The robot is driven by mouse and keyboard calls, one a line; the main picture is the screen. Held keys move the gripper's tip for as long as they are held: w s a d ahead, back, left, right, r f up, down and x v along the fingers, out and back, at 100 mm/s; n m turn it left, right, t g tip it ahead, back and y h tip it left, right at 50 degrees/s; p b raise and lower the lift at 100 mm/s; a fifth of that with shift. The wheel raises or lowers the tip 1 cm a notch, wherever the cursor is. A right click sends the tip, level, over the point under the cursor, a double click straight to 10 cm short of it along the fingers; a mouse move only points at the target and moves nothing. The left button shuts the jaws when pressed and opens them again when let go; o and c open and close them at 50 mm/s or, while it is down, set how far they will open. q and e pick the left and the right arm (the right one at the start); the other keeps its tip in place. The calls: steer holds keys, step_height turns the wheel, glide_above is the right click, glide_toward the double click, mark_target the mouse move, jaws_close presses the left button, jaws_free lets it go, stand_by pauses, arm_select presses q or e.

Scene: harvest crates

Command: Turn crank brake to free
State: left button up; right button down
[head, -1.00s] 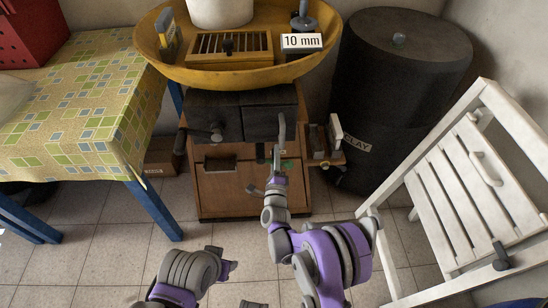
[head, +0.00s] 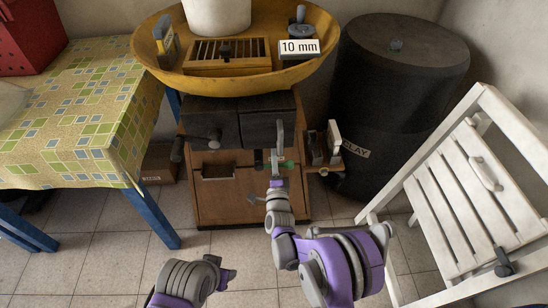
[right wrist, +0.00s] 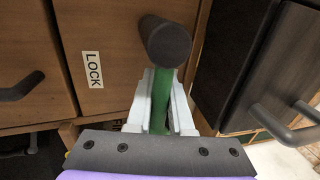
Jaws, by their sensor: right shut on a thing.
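The crank brake shows in the right wrist view as a green lever (right wrist: 160,106) with a dark round knob (right wrist: 166,42) at its end. My right gripper (right wrist: 162,82) is shut on the green lever, with a pale finger on each side below the knob. A LOCK label (right wrist: 92,70) is on the wooden front left of the lever. In the head view my right gripper (head: 277,168) reaches the front of the wooden cabinet (head: 235,205), with a bit of green beside it. My left gripper (head: 226,275) is low in the head view, away from the cabinet; its jaws are unclear.
A dark crank handle (head: 212,140) sticks out at the cabinet's left. A yellow bowl (head: 235,85) stands on top. A black barrel (head: 385,120) and white slatted chair (head: 462,205) are at right, a cloth-covered table (head: 85,120) at left. The floor (head: 120,260) front left is clear.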

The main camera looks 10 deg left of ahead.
steer(key=c, duration=0.8)
jaws_free()
steer(key=v, duration=1.1)
steer(key=shift+p, duration=0.45)
steer(key=shift+w, duration=0.1)
